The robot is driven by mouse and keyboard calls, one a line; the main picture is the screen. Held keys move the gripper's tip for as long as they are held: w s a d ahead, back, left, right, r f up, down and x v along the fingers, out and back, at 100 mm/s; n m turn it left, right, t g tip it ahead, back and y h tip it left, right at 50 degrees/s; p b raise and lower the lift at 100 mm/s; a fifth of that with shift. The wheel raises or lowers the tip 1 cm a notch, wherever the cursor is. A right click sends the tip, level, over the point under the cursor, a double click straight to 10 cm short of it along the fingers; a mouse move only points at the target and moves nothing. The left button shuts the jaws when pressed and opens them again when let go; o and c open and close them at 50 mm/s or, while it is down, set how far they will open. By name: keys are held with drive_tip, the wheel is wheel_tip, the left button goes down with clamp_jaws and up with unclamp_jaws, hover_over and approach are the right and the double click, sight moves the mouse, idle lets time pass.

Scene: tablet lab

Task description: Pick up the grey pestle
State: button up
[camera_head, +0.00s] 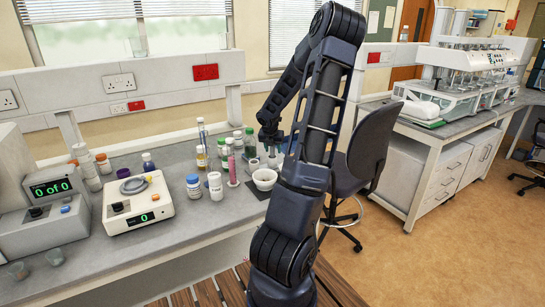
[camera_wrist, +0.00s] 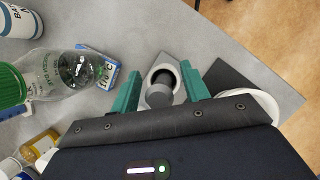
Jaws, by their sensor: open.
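The grey pestle (camera_wrist: 159,95) shows in the wrist view as a grey cylinder, end towards the camera, over a pale oval holder or base (camera_wrist: 165,71) with a dark inside. My gripper (camera_wrist: 161,72) is open, with one teal finger on each side of the pestle. I cannot tell whether either finger touches it. In the head view my gripper (camera_head: 270,138) is over the bench among the bottles, and the pestle cannot be made out clearly there. A white bowl (camera_head: 264,179) stands close by on a dark mat; its rim shows at the right in the wrist view (camera_wrist: 267,101).
A green-capped clear bottle (camera_wrist: 70,68) and a small blue-and-white box (camera_wrist: 107,76) are close on the left. Several bottles and a pink cylinder (camera_head: 233,168) crowd the bench. A balance (camera_head: 138,202) stands farther left. The bench edge is near.

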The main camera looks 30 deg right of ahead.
clamp_jaws()
drive_tip(key=shift+r, duration=0.1)
